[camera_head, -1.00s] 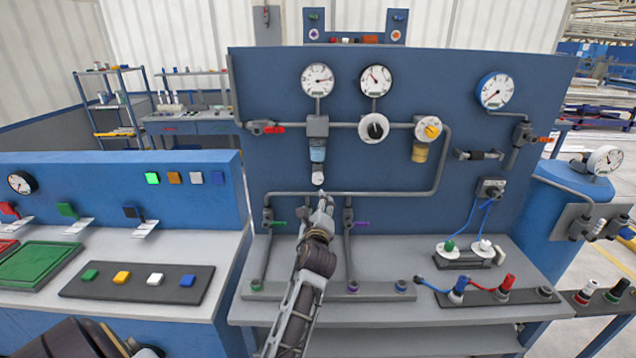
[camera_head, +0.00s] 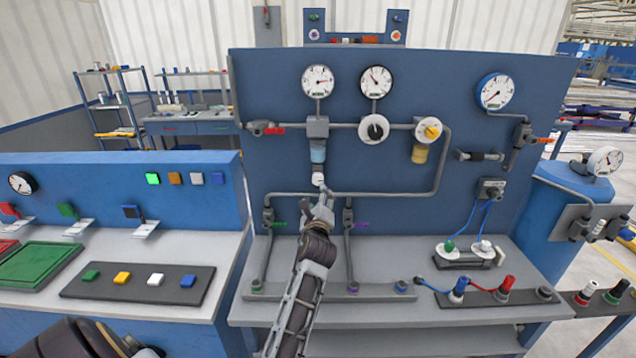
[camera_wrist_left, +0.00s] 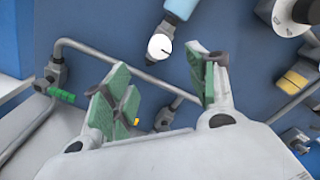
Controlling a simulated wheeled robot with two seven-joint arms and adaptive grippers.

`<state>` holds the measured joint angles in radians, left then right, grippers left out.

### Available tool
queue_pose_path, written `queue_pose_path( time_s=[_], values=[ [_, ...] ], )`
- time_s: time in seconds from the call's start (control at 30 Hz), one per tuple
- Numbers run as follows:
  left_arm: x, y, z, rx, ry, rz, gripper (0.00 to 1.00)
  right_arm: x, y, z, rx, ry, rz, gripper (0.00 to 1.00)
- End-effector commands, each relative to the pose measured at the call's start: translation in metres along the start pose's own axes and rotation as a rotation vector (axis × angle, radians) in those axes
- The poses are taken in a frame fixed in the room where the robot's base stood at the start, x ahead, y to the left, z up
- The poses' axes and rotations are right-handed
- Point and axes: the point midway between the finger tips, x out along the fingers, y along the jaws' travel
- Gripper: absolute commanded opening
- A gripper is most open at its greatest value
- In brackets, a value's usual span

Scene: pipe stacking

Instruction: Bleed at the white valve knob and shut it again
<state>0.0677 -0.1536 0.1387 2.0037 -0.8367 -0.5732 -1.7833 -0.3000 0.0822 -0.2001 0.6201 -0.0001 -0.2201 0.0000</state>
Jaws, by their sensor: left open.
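The white valve knob (camera_head: 318,180) sits at the bottom of the light-blue bowl (camera_head: 318,156), under a grey block on the blue panel. In the left wrist view the knob (camera_wrist_left: 159,47) is a round white cap with a dark line on its face. My left gripper (camera_head: 323,198) is just below the knob in the head view. In the left wrist view its green-padded fingers (camera_wrist_left: 157,78) are spread wide and empty, with the knob beyond the gap between them. I see no contact with the knob. My right gripper is not in view.
A grey pipe (camera_head: 390,194) runs across the panel close behind my left gripper. Valves with green (camera_head: 279,225) and purple (camera_head: 361,225) handles flank it below. Gauges (camera_head: 317,80), a black knob (camera_head: 375,128) and a yellow-knobbed unit (camera_head: 429,130) are above and to the right.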

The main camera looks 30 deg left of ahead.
Motion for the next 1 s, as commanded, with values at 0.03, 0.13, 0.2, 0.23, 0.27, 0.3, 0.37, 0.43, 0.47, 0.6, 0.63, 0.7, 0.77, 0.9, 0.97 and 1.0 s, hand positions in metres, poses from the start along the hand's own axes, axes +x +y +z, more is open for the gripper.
queue_pose_path(
  time_s=[0.03, 0.13, 0.2, 0.23, 0.27, 0.3, 0.37, 0.43, 0.47, 0.6, 0.63, 0.7, 0.77, 0.9, 0.97, 1.0],
  values=[
    [0.005, -0.001, 0.001, -0.001, -0.001, 0.0, 0.58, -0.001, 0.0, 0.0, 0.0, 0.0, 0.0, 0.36],
    [0.015, -0.001, 0.001, 0.0, -0.001, 0.0, 0.58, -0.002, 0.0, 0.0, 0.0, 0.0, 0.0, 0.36],
    [0.021, -0.001, 0.001, 0.0, -0.001, -0.001, 0.58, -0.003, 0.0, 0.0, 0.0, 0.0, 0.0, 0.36],
    [0.024, -0.001, 0.001, 0.0, -0.001, -0.001, 0.58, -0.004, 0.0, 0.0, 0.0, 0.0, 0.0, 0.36],
    [0.027, -0.001, 0.001, 0.0, -0.001, -0.001, 0.58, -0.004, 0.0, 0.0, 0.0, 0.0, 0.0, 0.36],
    [0.031, -0.001, 0.001, 0.0, -0.001, 0.0, 0.58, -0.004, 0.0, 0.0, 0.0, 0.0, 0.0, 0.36],
    [0.036, -0.001, 0.001, 0.0, -0.001, 0.001, 0.58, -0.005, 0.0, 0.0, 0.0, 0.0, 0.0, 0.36],
    [0.043, -0.001, 0.001, -0.001, -0.001, 0.0, 0.58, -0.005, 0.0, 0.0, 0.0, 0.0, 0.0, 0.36],
    [0.046, -0.001, 0.001, -0.001, -0.001, -0.001, 0.58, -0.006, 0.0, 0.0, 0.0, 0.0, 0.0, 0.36],
    [0.059, -0.001, 0.001, -0.002, 0.0, 0.0, 0.58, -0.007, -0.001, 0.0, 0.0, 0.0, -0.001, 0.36],
    [0.062, -0.001, 0.001, -0.002, 0.0, 0.001, 0.58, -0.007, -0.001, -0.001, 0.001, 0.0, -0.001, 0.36],
    [0.068, -0.001, 0.001, -0.001, -0.001, 0.0, 0.58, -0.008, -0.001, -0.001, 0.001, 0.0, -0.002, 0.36],
    [0.073, -0.001, 0.001, -0.001, -0.001, -0.001, 0.58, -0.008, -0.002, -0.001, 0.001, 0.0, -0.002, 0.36],
    [0.086, -0.001, 0.001, -0.001, -0.001, 0.001, 0.58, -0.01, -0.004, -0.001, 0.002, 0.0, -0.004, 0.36],
    [0.091, -0.001, 0.001, 0.0, -0.001, 0.0, 0.58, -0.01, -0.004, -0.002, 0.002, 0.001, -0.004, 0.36],
    [0.095, -0.001, 0.001, 0.0, -0.001, -0.001, 0.58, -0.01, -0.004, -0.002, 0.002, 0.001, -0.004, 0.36]
  ],
)
